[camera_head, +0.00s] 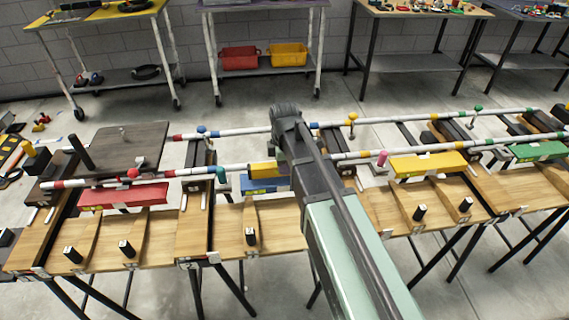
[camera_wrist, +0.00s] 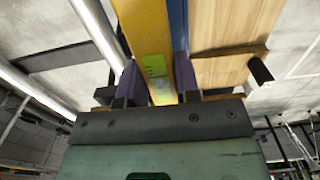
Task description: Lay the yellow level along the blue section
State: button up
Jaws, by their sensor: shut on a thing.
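The yellow level (camera_wrist: 147,30) is a long bar with a greenish vial window, running away between the two dark fingers of my gripper (camera_wrist: 156,82), which is shut on it. In the head view, a short yellow end of the level (camera_head: 265,169) shows left of my arm; the arm hides the rest and my fingers. The blue section (camera_head: 262,186) shows just below that end. In the wrist view, the blue section (camera_wrist: 178,30) runs alongside the level on its right, nearly parallel. I cannot tell whether they touch.
White pipes with coloured bands run along the benches. A red section (camera_head: 123,196) lies to the left, a yellow section (camera_head: 428,164) and a green section (camera_head: 538,151) to the right. Black pegs such as one (camera_head: 250,236) stand on the wooden top. A dark board (camera_head: 122,147) lies at left.

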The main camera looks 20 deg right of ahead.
jog(key=shift+f+b, duration=0.5)
jog(key=shift+f, duration=0.4)
jog(key=shift+r, duration=0.1)
jog(key=o, duration=1.1)
jog(key=shift+c, duration=0.2)
notch_tip(320, 180, up, 11)
jog(key=p, duration=1.1)
